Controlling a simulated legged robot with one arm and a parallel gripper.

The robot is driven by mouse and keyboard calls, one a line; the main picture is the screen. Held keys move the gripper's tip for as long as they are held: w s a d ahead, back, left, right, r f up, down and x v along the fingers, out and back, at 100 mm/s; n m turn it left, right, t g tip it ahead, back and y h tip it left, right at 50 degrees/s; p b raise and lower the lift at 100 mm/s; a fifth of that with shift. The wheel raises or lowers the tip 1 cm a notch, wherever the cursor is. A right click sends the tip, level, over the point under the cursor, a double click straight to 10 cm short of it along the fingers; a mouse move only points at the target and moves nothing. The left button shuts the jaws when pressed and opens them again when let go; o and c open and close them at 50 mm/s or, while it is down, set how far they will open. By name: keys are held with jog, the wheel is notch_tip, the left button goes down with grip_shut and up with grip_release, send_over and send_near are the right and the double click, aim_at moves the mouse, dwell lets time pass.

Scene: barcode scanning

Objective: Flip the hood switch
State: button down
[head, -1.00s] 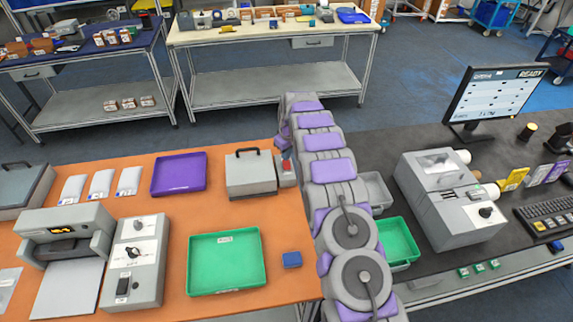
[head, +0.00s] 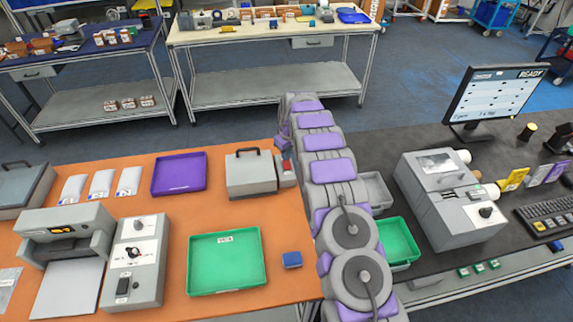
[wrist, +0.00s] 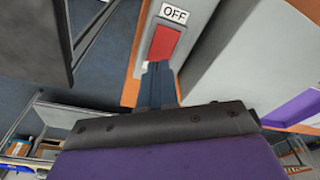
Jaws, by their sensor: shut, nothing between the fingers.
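The switch is a red rocker (wrist: 164,43) on a grey box, with a white label reading OFF above it in the wrist view. In the head view the red switch (head: 286,165) is small, on the narrow grey box at the right side of the grey hood (head: 251,178) with a black handle. My gripper (wrist: 160,70) is shut and empty. Its dark fingertips sit at the lower edge of the red rocker in the wrist view; I cannot tell whether they touch it. In the head view my arm hides most of the gripper.
A grey machine (head: 450,200) and a monitor (head: 494,97) stand on the dark bench at right.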

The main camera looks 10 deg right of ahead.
jog(key=shift+f, duration=0.8)
dwell(0.5)
jog(key=shift+r, duration=0.1)
jog(key=shift+w+r+p, duration=0.1)
jog(key=shift+r+p, duration=0.45)
jog(key=shift+r, duration=2.9)
